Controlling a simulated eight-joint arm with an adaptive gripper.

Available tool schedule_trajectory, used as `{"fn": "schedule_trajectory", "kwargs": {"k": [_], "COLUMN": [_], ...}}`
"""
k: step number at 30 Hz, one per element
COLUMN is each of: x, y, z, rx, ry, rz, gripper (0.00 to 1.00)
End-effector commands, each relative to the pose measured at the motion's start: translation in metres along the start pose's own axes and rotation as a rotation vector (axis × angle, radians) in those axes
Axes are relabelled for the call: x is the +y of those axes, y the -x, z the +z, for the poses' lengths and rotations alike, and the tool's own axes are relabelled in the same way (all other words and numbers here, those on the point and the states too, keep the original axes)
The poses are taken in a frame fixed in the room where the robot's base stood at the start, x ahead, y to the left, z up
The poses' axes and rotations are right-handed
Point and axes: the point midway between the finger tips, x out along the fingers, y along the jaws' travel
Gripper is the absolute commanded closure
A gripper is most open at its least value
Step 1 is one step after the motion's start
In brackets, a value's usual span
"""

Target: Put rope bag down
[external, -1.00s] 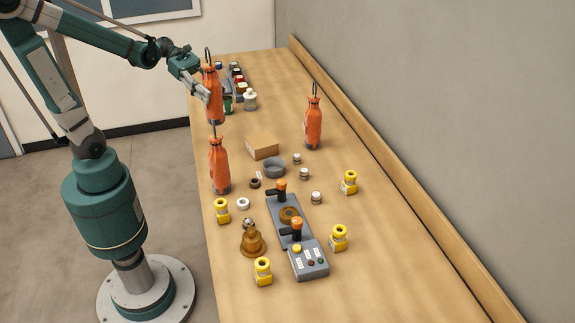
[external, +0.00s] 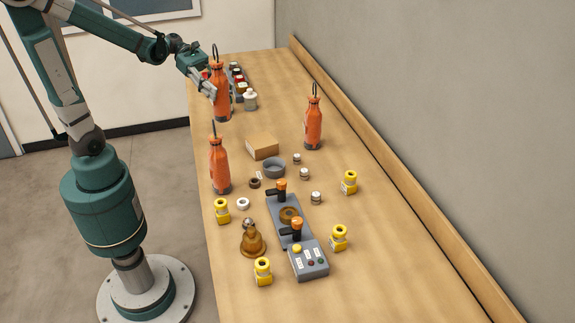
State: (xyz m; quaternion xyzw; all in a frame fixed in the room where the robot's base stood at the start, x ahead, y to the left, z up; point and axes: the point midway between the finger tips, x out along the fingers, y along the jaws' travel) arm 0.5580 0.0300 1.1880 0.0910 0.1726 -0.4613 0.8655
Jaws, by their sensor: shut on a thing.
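Three orange bottle-shaped rope bags with dark loops on top show in the external view. My gripper (external: 208,88) is shut on the far-left rope bag (external: 221,97) and holds it upright by its side. Its bottom is at or just above the table; I cannot tell whether it touches. A second rope bag (external: 219,167) stands upright near the table's left edge. A third rope bag (external: 313,125) stands upright to the right. The fingertips are partly hidden against the held bag.
Behind the held bag are several small jars and a white jar (external: 250,100). A cardboard box (external: 262,147) and grey bowl (external: 274,168) sit mid-table. Nearer are a control box (external: 309,262), a brass bell (external: 252,242) and several yellow pieces. A wooden ledge (external: 390,185) runs along the wall.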

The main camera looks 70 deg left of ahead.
Motion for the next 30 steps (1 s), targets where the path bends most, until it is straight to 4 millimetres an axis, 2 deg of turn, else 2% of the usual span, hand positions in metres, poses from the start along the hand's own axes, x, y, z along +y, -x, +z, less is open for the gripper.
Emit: {"fn": "schedule_trajectory", "kwargs": {"k": [13, 30], "x": [0.041, 0.087], "y": [-0.018, -0.052], "z": [0.014, 0.019], "rx": [-0.001, 0.000], "ry": [-0.021, -0.048], "rz": [-0.057, -0.129], "gripper": [0.85, 0.85]}}
